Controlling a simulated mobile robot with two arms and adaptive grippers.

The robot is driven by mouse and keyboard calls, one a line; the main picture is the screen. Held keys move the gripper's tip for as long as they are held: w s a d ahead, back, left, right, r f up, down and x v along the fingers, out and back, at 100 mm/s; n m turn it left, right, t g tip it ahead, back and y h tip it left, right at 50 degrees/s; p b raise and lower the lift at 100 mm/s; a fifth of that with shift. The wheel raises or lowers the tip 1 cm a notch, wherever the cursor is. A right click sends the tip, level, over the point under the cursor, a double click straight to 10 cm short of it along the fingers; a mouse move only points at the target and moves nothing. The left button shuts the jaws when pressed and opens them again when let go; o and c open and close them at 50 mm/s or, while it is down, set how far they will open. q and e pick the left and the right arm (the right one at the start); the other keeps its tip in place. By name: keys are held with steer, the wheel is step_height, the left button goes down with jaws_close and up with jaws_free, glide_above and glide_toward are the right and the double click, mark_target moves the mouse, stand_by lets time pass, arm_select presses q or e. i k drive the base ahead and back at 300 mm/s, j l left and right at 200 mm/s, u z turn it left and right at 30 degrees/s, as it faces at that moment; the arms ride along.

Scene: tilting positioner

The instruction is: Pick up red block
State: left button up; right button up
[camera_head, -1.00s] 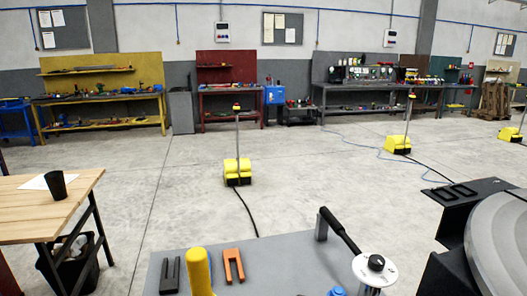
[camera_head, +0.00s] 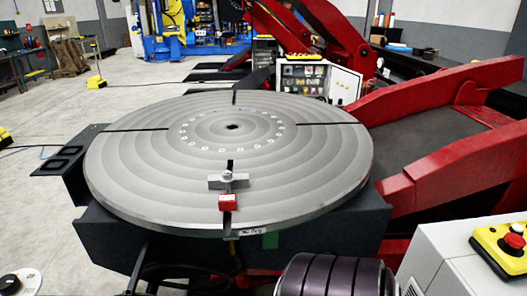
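The red block (camera_head: 228,203) sits near the front edge of the large round grey turntable (camera_head: 150,165), in line with its front slot. A grey metal clamp piece (camera_head: 227,180) stands just behind the block on the same slot. Neither of my grippers shows in the head view, so whether they are open or shut is hidden.
Red machine arms (camera_head: 440,115) rise to the right of and behind the turntable. A grey cabinet with a yellow control box (camera_head: 503,247) stands at the lower right. A dark ribbed cylinder (camera_head: 335,275) is at the bottom edge. Open concrete floor lies at the left.

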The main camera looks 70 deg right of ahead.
mark_target(226, 203)
steer(key=l+z, duration=0.1)
steer(key=z, duration=1.65)
